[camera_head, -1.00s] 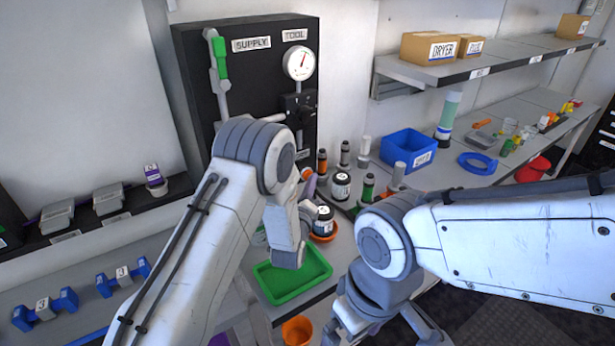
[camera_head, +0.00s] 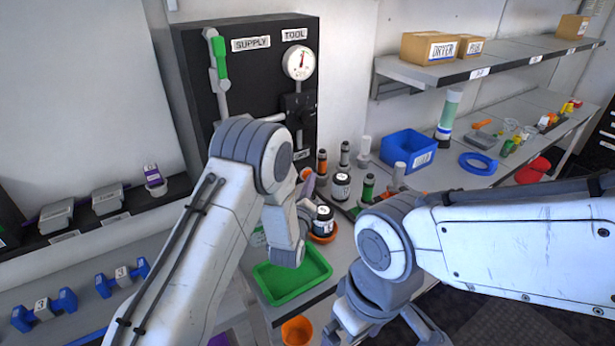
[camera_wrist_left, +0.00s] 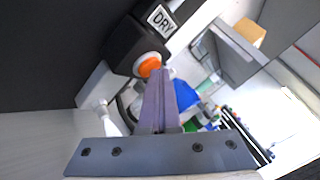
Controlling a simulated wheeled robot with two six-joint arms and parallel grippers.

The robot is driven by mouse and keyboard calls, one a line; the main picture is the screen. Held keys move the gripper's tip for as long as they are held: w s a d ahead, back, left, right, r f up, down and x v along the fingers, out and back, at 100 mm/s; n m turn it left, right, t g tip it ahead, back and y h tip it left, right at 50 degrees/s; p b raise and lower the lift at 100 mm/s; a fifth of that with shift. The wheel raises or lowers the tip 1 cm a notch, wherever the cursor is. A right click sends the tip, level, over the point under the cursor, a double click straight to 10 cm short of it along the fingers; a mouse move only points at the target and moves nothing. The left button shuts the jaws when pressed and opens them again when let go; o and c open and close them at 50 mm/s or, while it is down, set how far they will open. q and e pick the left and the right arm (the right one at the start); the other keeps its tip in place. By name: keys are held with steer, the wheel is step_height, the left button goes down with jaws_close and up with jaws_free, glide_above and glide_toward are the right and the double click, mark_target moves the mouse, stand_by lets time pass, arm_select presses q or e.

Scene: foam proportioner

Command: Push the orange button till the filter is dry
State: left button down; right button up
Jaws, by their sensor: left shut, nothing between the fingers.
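The orange button (camera_wrist_left: 149,65) sits on a black housing below a DRY label (camera_wrist_left: 161,20) in the left wrist view. My left gripper (camera_wrist_left: 162,73) is shut and empty, its purple-grey fingertips right beside the button in that picture; I cannot tell whether they touch it. In the head view my left arm covers most of this spot; a bit of the left gripper (camera_head: 309,187) shows. My right gripper (camera_head: 384,328) is low in the head view, its fingers spread, away from the panel. I cannot make out which thing is the filter.
The black panel (camera_head: 195,75) with SUPPLY and TOOL labels carries a gauge (camera_head: 299,62) and a green-handled lever (camera_head: 220,58). A green tray (camera_head: 292,292), several dark bottles and a blue bin (camera_head: 408,151) crowd the bench near my arms.

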arm_select(q)
steer(key=shift+s+d, duration=0.4)
steer(key=shift+s, duration=0.2)
steer(key=shift+s+d+b, duration=0.2)
steer(key=shift+s+d, duration=0.55)
steer(key=shift+s, duration=0.3)
steer(key=shift+s+d+b, duration=0.15)
steer(key=shift+s+d, duration=0.6)
steer(key=shift+s, duration=0.25)
